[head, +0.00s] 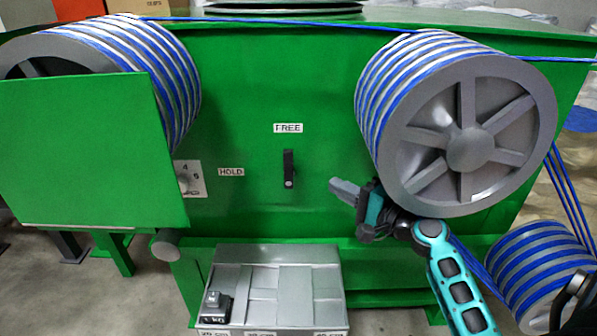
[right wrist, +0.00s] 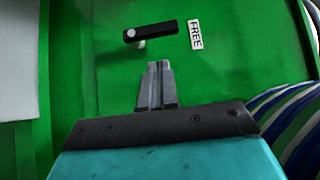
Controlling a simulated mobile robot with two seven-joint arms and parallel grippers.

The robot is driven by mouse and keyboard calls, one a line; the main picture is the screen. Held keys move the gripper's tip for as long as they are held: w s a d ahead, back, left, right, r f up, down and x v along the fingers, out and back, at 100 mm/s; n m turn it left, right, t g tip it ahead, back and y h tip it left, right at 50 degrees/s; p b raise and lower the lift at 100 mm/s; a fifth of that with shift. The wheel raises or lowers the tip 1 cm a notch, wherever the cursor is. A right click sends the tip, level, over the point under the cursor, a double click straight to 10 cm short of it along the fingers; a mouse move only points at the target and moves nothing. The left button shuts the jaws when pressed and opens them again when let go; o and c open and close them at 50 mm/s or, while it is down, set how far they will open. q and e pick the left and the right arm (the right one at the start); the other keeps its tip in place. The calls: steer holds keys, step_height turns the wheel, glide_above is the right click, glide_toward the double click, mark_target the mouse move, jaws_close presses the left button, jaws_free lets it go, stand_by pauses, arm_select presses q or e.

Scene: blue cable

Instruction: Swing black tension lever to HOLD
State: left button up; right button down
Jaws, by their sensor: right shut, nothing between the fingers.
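The black tension lever (head: 289,168) stands upright on the green machine front in the head view, its pivot at the lower end and its tip toward the FREE label (head: 288,128). The HOLD label (head: 231,172) is to the left of the lever. My right gripper (head: 338,188) is to the right of the lever, apart from it, with its fingers shut and empty. In the right wrist view the closed fingers (right wrist: 157,75) point toward the lever (right wrist: 150,33), with the FREE label (right wrist: 195,34) beside its tip. My left gripper is not in view.
A large grey wheel (head: 460,140) wound with blue cable is just above and right of my right gripper. Another wound drum (head: 135,40) and a green panel (head: 85,150) are on the left. A grey tray (head: 275,254) sits below. The panel around the lever is clear.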

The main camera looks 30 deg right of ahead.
mark_target(289, 166)
steer(key=shift+w, duration=0.1)
steer(key=x, duration=0.9)
steer(key=shift+w, duration=0.4)
steer(key=shift+a+r, duration=0.1)
